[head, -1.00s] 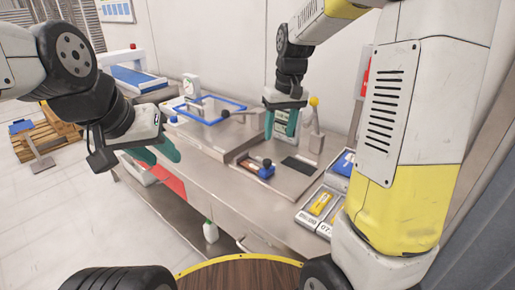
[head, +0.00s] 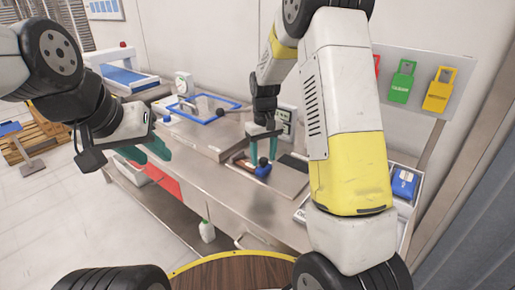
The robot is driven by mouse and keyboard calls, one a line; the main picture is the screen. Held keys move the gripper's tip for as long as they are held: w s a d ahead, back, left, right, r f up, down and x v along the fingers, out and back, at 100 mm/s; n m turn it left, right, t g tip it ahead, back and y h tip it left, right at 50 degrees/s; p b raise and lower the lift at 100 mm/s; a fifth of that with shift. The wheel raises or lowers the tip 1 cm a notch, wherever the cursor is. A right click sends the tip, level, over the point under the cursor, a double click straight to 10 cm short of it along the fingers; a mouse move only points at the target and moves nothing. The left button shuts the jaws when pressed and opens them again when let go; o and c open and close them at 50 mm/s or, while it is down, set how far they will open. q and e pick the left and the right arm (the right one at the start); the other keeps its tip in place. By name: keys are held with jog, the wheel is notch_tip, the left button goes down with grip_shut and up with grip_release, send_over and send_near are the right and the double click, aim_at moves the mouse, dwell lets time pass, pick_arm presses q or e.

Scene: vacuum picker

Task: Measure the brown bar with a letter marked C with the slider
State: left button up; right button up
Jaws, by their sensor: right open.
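The measuring slider (head: 262,171), with a blue part and a black knob, sits on a steel plate on the bench. A small dark reddish-brown piece lies at its left, but I cannot tell whether it is the brown bar, and no letter C is readable. My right gripper (head: 263,152) points down just above the slider, its teal fingers open on either side of the knob area. I cannot tell whether they touch it. My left gripper (head: 146,153) hangs at the left in front of the bench, open and empty, away from the slider.
A black pad (head: 294,161) lies right of the slider. A tray with a blue item (head: 403,183) is at right. My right arm hides part of the bench.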

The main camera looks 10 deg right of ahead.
jog(key=shift+f, duration=0.2)
grip_shut()
dwell(1.3)
